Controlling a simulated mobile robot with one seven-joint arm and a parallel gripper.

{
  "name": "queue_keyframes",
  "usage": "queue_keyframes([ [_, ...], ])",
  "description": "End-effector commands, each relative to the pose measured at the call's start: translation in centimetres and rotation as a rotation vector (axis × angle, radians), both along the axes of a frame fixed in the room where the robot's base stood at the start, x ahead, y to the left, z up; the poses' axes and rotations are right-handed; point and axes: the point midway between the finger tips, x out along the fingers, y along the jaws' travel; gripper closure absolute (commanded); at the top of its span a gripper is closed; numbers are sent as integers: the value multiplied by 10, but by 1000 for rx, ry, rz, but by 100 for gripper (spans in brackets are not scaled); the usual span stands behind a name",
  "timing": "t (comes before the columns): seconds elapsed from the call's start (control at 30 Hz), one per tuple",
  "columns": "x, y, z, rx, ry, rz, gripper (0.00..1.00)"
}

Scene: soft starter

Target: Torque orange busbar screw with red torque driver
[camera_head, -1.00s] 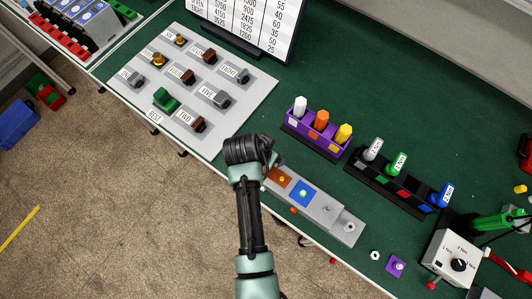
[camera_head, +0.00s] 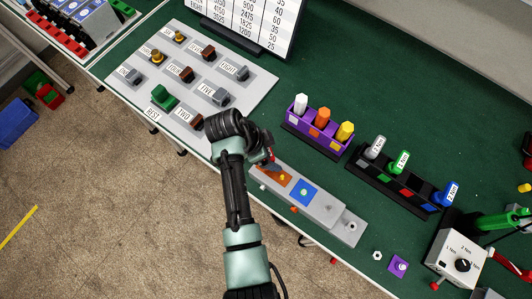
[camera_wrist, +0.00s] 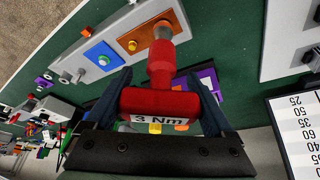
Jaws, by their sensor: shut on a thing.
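My gripper (camera_wrist: 158,98) is shut on the red torque driver (camera_wrist: 160,103), labelled 3 Nm, with a finger on each side of its handle. The driver's grey metal tip (camera_wrist: 163,30) points away from the wrist, over the orange busbar pad. The orange pad (camera_head: 283,179) lies on the grey block, and its screw shows beside the tip in the wrist view (camera_wrist: 132,45). Tip and screw look apart; the height between them is unclear. In the head view the driver shows only as a little red below my gripper (camera_head: 267,154).
A blue pad (camera_head: 301,198) sits beside the orange one on the grey block (camera_head: 325,210). A purple holder (camera_head: 303,138) with white, orange and yellow tools and a black driver rack (camera_head: 380,183) stand behind. A grey labelled board (camera_head: 180,100) lies to the left.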

Motion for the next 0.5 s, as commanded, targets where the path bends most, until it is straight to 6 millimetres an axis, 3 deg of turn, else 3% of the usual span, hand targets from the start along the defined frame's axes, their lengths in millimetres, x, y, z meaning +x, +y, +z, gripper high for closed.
queue_keyframes([
  [0.37, 0, -1, 1, -1, -1, -45, 66],
  [0.5, -1, 0, 4, 0, 0, 76, 66],
])
